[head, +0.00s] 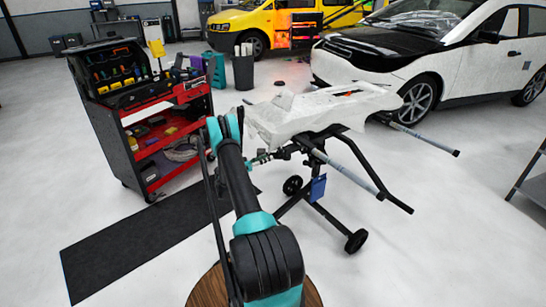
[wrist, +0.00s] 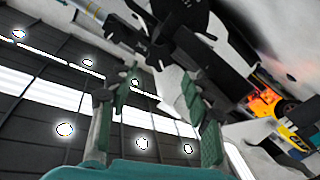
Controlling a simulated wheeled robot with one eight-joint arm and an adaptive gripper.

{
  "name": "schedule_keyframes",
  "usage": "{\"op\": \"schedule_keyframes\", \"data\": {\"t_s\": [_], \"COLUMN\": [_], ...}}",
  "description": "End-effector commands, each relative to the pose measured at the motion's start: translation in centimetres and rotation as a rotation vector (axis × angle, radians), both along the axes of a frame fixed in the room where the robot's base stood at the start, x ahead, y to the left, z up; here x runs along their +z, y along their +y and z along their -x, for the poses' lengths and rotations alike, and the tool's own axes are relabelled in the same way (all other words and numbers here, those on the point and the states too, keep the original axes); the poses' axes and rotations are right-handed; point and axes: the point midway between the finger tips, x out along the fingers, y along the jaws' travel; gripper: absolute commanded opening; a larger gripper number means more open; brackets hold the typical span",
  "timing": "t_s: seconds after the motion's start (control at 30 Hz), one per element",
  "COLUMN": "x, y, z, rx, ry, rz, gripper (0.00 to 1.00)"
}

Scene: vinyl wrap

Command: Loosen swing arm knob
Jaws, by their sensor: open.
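The work stand (head: 318,158) holds a white bumper-like panel (head: 325,108) on its arms. A dark lobed part that looks like the swing arm knob (wrist: 186,18) is at the top of the wrist view, beyond my fingertips. In the head view the knob is too small to tell apart from the stand's joint. My gripper (head: 262,157) is beside the stand's joint, under the panel's left part. In the wrist view my gripper (wrist: 158,98) has its teal-padded fingers wide apart. The lobed part is not clearly between them, and I cannot tell whether they touch it.
A red and black tool cart (head: 150,120) stands left, with a black mat (head: 140,245) in front of it. A white car (head: 410,60) is behind the stand. The stand's padded bars (head: 352,165) reach out to the right. Floor at the right is mostly clear.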

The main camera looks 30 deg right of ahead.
Motion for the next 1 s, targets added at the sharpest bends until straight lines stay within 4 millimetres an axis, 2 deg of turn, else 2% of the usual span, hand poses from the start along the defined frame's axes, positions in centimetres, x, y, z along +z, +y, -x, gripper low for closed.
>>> {"op": "schedule_keyframes", "data": {"t_s": [0.1, 0.23, 0.67, 0.77, 1.0], "x": [0.0, 0.0, 0.0, 0.0, 0.0], "y": [2.0, 3.3, 3.9, 4.8, 8.2], "z": [0.0, 0.1, 0.1, -0.3, -1.3], "rx": [0.001, 0.001, -0.001, -0.013, -0.073], "ry": [0.000, 0.000, -0.005, -0.071, -0.359], "rz": [0.001, 0.000, -0.001, -0.002, -0.003], "gripper": [0.49, 0.49, 0.49, 0.49, 0.49]}}
